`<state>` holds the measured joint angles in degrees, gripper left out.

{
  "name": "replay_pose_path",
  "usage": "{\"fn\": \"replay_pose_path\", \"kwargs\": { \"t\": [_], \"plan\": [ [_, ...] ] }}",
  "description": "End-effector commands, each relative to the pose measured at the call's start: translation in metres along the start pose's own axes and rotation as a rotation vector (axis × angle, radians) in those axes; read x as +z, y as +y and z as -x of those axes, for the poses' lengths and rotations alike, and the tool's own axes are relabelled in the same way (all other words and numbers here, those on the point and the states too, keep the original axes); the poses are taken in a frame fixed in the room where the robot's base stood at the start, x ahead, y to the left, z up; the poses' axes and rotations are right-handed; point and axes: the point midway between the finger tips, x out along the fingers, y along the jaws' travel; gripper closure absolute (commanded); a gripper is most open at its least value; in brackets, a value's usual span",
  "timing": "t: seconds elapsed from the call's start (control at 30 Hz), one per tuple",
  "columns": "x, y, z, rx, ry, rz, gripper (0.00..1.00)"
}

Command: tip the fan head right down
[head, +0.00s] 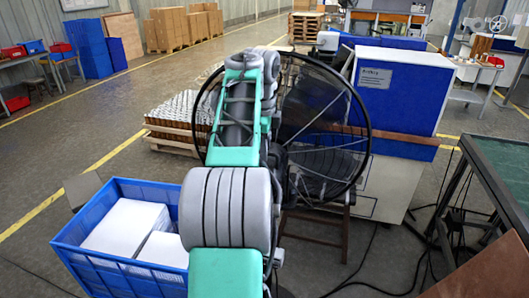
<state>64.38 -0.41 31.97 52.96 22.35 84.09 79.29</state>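The fan head (325,112) is a large round dark wire cage with a black rim, in the middle of the head view. It shows as a broad, near-round outline, so it is not lying flat; its exact tilt is hard to tell. My grey and green arm crosses in front of it and hides its middle and much of its left half. My gripper is hidden beyond the far end of the arm, near the fan's upper part. I cannot tell whether it touches the fan.
A brown wooden stand (318,236) is below the fan. A blue crate (120,270) with white blocks stands at left front. A blue and white machine (385,180) is close behind the fan at right. A dark-topped table (505,170) stands at right. Cables lie on the floor.

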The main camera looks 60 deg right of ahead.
Motion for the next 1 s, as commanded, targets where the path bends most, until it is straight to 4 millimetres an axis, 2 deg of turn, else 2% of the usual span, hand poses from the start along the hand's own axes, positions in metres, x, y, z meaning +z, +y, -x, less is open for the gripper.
{"fn": "replay_pose_path", "kwargs": {
  "t": [0.17,0.53,1.0],
  "plan": [
    [0.0001,-0.0003,0.0014,-0.001,0.0,0.001,0.69],
    [0.0002,-0.0001,0.0013,0.0,0.0,0.002,0.99],
    [0.0003,0.0,0.0013,0.0,0.0,0.002,1.0]
  ]
}}
